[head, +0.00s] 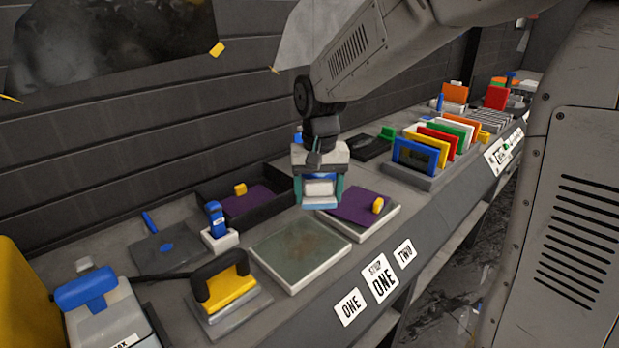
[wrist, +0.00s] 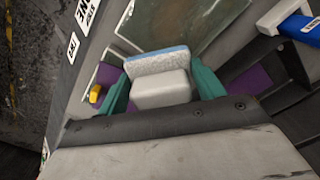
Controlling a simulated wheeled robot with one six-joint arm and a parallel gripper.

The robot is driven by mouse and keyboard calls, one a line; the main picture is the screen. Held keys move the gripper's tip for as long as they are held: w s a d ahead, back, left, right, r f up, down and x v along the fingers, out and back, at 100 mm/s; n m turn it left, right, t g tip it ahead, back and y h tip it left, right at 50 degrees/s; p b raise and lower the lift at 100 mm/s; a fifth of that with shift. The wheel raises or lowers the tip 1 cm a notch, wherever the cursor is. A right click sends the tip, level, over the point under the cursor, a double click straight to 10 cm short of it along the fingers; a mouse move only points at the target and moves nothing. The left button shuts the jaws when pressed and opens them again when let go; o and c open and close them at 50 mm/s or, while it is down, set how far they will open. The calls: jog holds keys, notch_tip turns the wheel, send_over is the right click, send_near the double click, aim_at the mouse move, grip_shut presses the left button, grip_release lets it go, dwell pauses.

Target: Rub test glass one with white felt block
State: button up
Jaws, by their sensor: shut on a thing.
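Test glass one (head: 300,252) is a grey-green pane in a pale frame, lying flat on the bench behind the "ONE" label; it also shows in the wrist view (wrist: 195,32). My gripper (head: 320,188) has teal fingers and is shut on the white felt block (head: 319,188). In the wrist view the block (wrist: 160,88) is white with a pale blue layer on its far side. The gripper holds it above the bench, near the far right corner of glass one, and I see no contact with the glass. The block partly hides the ground behind it.
A second pane (head: 353,234) with a purple sheet (head: 352,207) and yellow piece lies right of glass one. A yellow tool with black handle (head: 228,289) stands at left. Coloured panels (head: 415,153) stand farther right.

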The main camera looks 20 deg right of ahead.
jog(key=shift+w+f, duration=0.1)
jog(key=shift+f, duration=0.35)
send_over(318, 230)
jog(key=shift+f, duration=2.55)
jog(key=shift+f, duration=1)
